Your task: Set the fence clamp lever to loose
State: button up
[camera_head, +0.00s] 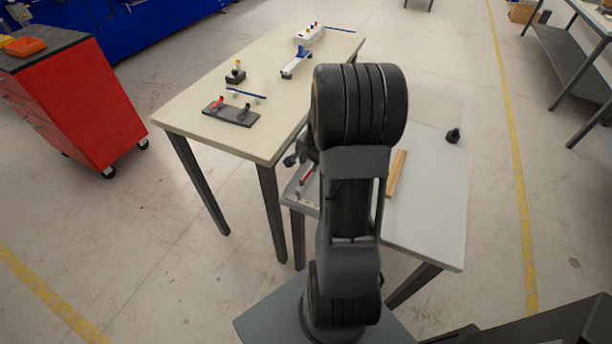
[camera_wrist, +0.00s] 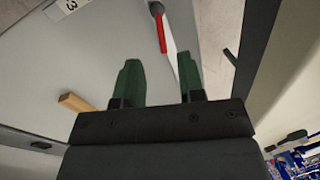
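A red lever (camera_wrist: 161,33) shows in the wrist view, ahead of my fingertips and in line with the gap between them. It lies along the edge of a grey surface. In the head view a red lever (camera_head: 307,176) shows at the left edge of the grey table, partly hidden by my arm. I cannot tell whether it is set loose or tight. My gripper (camera_wrist: 159,75) has two green fingers spread apart, with nothing between them. In the head view my gripper is mostly hidden behind my arm. A wooden bar (camera_head: 396,174) lies on the grey table; its end (camera_wrist: 75,102) shows in the wrist view.
The grey table (camera_head: 435,200) has a black knob-like part (camera_head: 453,135) at right. A cream table (camera_head: 185,115) stands beside it, holding a black plate (camera_head: 230,114) with red and black parts, and a white device (camera_head: 309,35). A red cabinet (camera_head: 80,105) stands at left.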

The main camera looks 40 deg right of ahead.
aim_at(306, 177)
jog(key=f, duration=0.2)
jog(key=w+f, duration=0.1)
jog(key=f, duration=0.4)
jog(key=shift+w+a+f, duration=0.1)
jog(key=shift+w+a, duration=0.1)
jog(key=shift+a, duration=0.05)
jog(key=shift+b, duration=0.3)
grip_shut()
